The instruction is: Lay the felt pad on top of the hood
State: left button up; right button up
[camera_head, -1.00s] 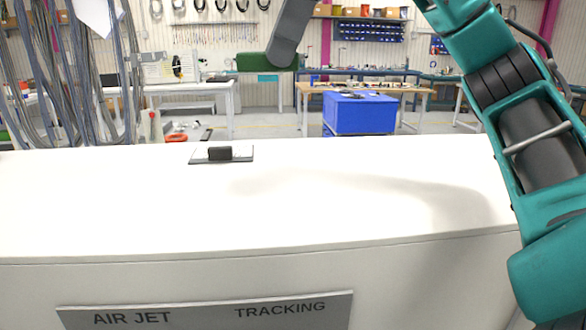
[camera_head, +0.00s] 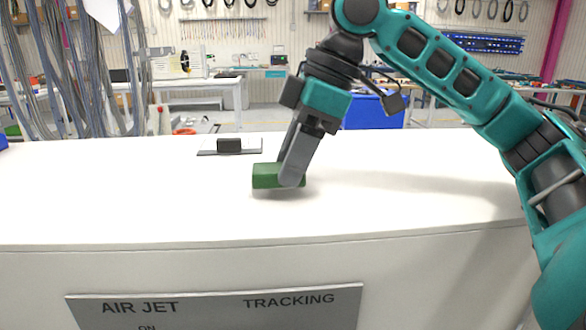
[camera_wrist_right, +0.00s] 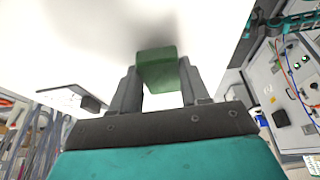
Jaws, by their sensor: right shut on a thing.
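The felt pad is a green block (camera_head: 266,176), held in my right gripper (camera_head: 290,177) over the white hood (camera_head: 120,205). In the right wrist view the pad (camera_wrist_right: 158,70) sits between the two fingers (camera_wrist_right: 160,85), which are shut on it. A soft shadow lies on the hood close under the pad. I cannot tell whether the pad touches the surface. The hood has a broad, flat white top. My left gripper is not in view.
A dark block on a thin grey plate (camera_head: 229,147) sits on the hood's far edge, left of the pad. A grey sign (camera_head: 215,305) is on the hood's front. The rest of the top is clear. Hanging cables (camera_head: 80,70) and benches stand behind.

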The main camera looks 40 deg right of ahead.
jog(key=shift+f, duration=0.7)
jog(key=o, duration=1)
jog(key=shift+f, duration=0.1)
jog(key=p+v, duration=0.1)
jog(key=v, duration=1.1)
jog(key=shift+s, duration=0.1)
